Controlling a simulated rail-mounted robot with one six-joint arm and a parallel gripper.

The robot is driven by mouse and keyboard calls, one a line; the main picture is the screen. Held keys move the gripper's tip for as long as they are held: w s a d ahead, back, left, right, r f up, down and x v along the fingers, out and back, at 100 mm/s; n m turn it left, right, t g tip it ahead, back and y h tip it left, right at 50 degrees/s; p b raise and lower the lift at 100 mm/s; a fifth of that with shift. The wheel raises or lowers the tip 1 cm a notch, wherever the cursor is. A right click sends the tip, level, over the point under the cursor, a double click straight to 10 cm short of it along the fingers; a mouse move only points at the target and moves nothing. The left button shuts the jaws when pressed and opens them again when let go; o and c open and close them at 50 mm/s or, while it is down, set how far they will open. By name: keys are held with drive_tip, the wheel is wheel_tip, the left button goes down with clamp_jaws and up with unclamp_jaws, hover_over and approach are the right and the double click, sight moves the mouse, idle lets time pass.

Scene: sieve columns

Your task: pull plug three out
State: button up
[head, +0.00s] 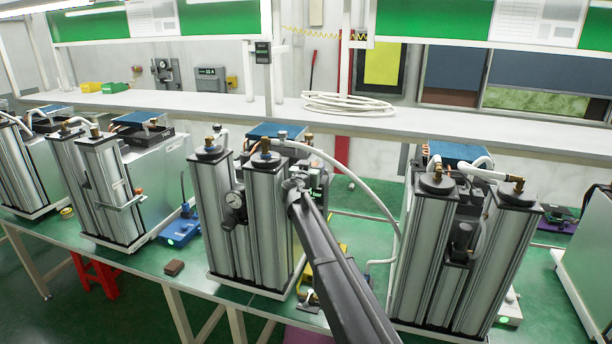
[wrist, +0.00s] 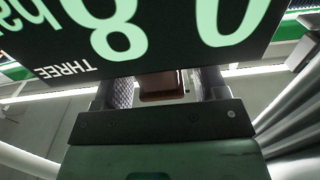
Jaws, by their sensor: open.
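In the wrist view a black display panel (wrist: 150,35) fills the top, with large pale green digits and the word THREE, all upside down. A reddish-brown piece (wrist: 162,86), which appears to be plug three, shows just below the panel's edge. My gripper (wrist: 165,84) is open, with one dark finger on each side of this piece. Whether the fingers touch it cannot be told, and the panel hides their far ends. In the head view my arm reaches the middle sieve column unit (head: 262,215); my gripper is not clearly visible there.
More column units stand on the green bench, at left (head: 112,190) and right (head: 465,250). A white hose (head: 375,200) arches just right of my arm. A blue device (head: 182,226) and a small brown block (head: 174,267) lie left of the middle unit. A white shelf (head: 210,103) runs behind.

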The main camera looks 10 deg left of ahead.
drive_tip(key=shift+w, duration=0.3)
drive_tip(key=c, duration=0.9)
drive_tip(key=shift+c, duration=0.2)
drive_tip(key=shift+r+p, duration=1.5)
drive_tip(key=o, duration=1.1)
drive_tip(key=shift+s, duration=0.15)
